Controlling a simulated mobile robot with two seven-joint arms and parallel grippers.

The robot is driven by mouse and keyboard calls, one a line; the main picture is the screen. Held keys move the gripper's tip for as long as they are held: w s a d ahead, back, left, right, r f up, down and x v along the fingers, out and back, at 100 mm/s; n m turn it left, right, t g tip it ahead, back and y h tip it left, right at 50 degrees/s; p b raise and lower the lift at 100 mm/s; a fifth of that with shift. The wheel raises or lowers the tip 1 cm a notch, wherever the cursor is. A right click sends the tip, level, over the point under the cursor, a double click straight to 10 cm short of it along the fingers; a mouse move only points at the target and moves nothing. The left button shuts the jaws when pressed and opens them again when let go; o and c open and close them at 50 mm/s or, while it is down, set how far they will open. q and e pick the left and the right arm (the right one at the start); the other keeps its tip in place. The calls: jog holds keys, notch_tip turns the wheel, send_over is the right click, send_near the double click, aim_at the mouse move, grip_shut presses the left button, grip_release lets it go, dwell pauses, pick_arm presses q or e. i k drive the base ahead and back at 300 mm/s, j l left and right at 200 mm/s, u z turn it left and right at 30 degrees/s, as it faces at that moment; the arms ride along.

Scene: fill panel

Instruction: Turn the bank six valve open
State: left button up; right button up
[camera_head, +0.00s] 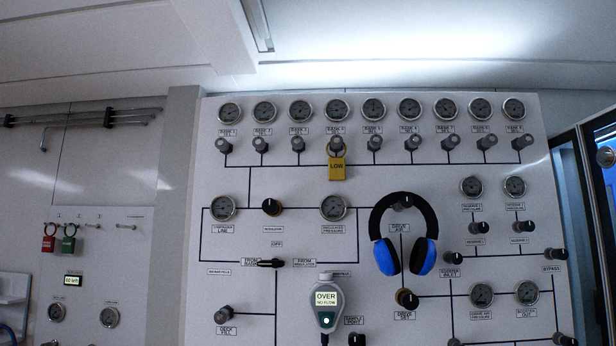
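The white fill panel (290,180) faces me with a row of round gauges along its top. Below the gauges is a row of small grey and black valve knobs joined by black lines. The sixth knob from the left, which I take as the bank six valve (411,142), sits under the sixth gauge (409,109). Its label is too small to read surely, and I cannot tell whether the valve is open or shut. Nothing covers the knob. Neither of my grippers is in view.
A yellow LOW tag (337,169) hangs below the fourth knob. Blue and black headphones (424,256) hang lower, on a knob at the panel's right half. A grey meter (326,300) reads OVER. Red (48,243) and green (68,244) padlocks hang at far left.

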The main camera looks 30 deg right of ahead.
aim_at(415, 140)
jog(key=z, duration=1.5)
jog(key=k+j, duration=0.15)
jog(key=k+z, duration=0.05)
jog(key=k, duration=0.05)
